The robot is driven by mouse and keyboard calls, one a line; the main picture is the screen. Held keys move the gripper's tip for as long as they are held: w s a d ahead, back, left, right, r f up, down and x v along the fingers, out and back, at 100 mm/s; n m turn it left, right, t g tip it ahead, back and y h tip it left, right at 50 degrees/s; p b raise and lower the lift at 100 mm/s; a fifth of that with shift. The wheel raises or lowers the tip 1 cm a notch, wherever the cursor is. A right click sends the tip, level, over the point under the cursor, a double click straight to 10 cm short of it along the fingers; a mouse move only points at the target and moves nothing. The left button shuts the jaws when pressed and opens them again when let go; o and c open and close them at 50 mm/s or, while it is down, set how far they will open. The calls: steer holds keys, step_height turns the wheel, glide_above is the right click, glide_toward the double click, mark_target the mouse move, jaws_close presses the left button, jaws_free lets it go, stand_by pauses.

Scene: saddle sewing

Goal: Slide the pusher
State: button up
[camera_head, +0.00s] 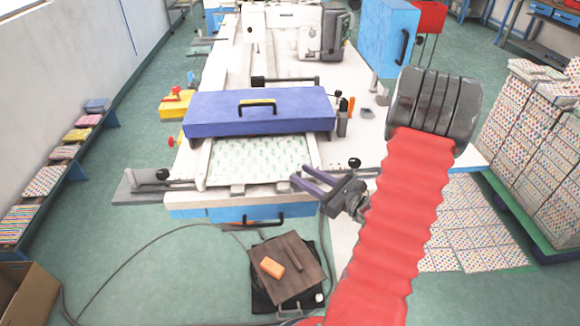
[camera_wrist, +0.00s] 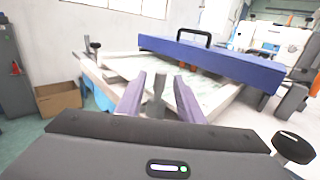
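I cannot tell for sure which part is the pusher. A low bar with a black knob (camera_head: 354,163) at the right and another black knob (camera_head: 162,174) at the left runs along the front of the white sewing table. The right knob is close beside my gripper, and a black knob (camera_wrist: 295,147) shows at the right of the wrist view. My gripper (camera_head: 301,174) has its two purple fingers apart, pointing at the table's front edge; they also show in the wrist view (camera_wrist: 160,95). A grey upright piece (camera_wrist: 157,88) appears between them. No held object is visible.
A blue cover with a black handle (camera_head: 255,112) spans the table above a green-patterned sheet (camera_head: 262,158). A blue drawer (camera_head: 245,215) is below the front edge. A brown mat with an orange block (camera_head: 272,267) lies on the floor. Patterned stacks (camera_head: 530,150) stand at right.

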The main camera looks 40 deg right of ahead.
steer(key=shift+w+a, duration=0.2)
steer(key=shift+w, duration=0.8)
steer(key=shift+w+a, duration=0.2)
steer(key=shift+w, duration=0.85)
steer(key=shift+w+a, duration=0.2)
steer(key=shift+w, duration=0.8)
steer(key=shift+c, duration=0.4)
jaws_close()
